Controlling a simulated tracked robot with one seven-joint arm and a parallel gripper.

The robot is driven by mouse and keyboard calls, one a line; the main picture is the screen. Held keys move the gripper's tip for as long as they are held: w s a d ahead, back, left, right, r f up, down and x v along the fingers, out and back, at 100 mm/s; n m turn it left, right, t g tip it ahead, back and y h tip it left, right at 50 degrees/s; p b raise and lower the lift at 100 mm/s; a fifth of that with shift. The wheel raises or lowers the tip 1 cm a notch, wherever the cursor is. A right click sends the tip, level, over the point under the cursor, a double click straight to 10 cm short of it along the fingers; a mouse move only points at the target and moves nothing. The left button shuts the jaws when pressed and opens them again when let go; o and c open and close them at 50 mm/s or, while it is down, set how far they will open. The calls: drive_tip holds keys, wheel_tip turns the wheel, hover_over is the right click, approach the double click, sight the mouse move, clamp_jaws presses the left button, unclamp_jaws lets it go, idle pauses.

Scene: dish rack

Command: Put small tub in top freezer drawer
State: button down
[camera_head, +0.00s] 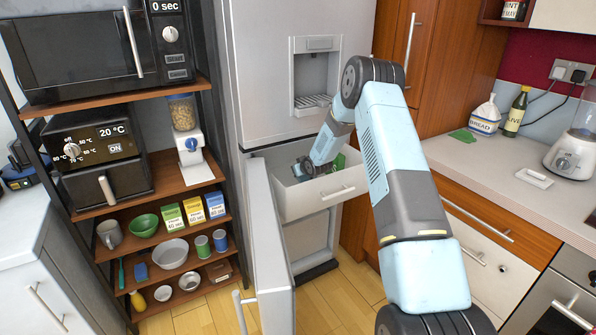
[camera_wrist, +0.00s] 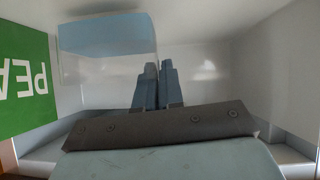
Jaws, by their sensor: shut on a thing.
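The freezer door (camera_head: 268,245) below the fridge stands open, and the top freezer drawer (camera_head: 312,200) is pulled out. My gripper (camera_head: 300,170) reaches down into this drawer. In the wrist view my gripper (camera_wrist: 158,82) has its fingers close together, shut at the right edge of the small tub (camera_wrist: 105,38). The tub has a blue face and a pale, see-through body. It is inside the drawer's white walls; whether it touches the floor I cannot tell. In the head view the tub is hard to make out beside the gripper.
A green pea packet (camera_wrist: 25,75) stands in the drawer, left of the tub in the wrist view. The fridge's water dispenser (camera_head: 313,75) is above the drawer. A shelf unit (camera_head: 150,195) stands left, a counter (camera_head: 500,180) right.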

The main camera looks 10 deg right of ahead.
drive_tip(key=shift+w+a+h, duration=0.1)
drive_tip(key=shift+h, duration=0.2)
drive_tip(key=shift+w+r+m+h, duration=0.15)
drive_tip(key=shift+m+h, duration=0.15)
drive_tip(key=shift+m, duration=0.3)
drive_tip(key=shift+w+r+m+h, duration=0.2)
drive_tip(key=shift+r+m+h, duration=0.15)
drive_tip(key=shift+m+h, duration=0.15)
drive_tip(key=shift+w+a+r+m+h, duration=0.1)
drive_tip(key=shift+w+r+m+h, duration=0.15)
drive_tip(key=shift+r+m+h, duration=0.55)
drive_tip(key=shift+w+a+r+m+h, duration=0.1)
drive_tip(key=shift+w+r+m+h, duration=0.2)
drive_tip(key=shift+r, duration=0.9)
drive_tip(key=shift+s, duration=0.1)
drive_tip(key=shift+f, duration=3.25)
drive_tip(key=shift+f, duration=0.15)
drive_tip(key=c, duration=1.2)
unclamp_jaws()
